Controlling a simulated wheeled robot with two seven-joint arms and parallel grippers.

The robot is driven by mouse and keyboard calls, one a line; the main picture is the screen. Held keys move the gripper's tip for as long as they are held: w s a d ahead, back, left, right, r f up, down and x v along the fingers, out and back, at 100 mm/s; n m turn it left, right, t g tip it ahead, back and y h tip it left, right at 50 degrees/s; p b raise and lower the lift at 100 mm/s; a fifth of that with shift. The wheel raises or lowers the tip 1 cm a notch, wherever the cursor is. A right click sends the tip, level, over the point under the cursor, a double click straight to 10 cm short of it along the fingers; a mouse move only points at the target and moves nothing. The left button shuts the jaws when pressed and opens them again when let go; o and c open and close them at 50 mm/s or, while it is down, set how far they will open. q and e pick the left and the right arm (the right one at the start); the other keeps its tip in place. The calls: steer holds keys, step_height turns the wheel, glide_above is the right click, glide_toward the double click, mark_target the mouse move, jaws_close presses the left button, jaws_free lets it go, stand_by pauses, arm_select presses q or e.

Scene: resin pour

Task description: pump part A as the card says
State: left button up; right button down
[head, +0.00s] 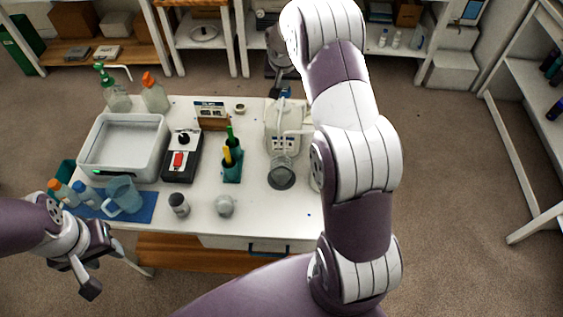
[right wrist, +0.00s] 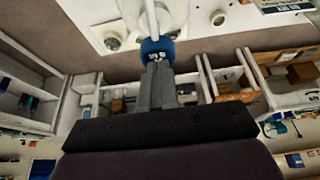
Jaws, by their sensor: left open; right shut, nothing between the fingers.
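A white part jug (head: 281,122) with a pump stands at the back right of the table, partly hidden by my right arm. Its blue pump head (head: 286,92) also shows in the right wrist view (right wrist: 157,47), at the fingertips of my right gripper (right wrist: 157,68). That gripper is shut and empty; I cannot tell whether it touches the head. A clear grey cup (head: 282,173) stands in front of the jug. The card (head: 209,106) stands at the table's back; its text is too small to read. My left gripper (head: 82,275) is open and empty, off the table's front left.
A white tub (head: 88,146), a black device with a red switch (head: 181,158), a green tool holder (head: 232,172) and two small cups (head: 179,204) occupy the table. A jug (head: 122,194) and bottles stand on a blue mat (head: 147,210). Shelves line the back.

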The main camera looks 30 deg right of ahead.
mark_target(284, 91)
steer(key=shift+s+f+b, duration=0.15)
steer(key=shift+f+b, duration=1.15)
steer(key=shift+f, duration=0.4)
steer(key=shift+r, duration=0.1)
step_height(284, 91, up, 3)
steer(key=shift+f+p, duration=0.1)
steer(key=shift+p, duration=1.05)
steer(key=shift+r, duration=0.25)
steer(key=shift+f, duration=0.1)
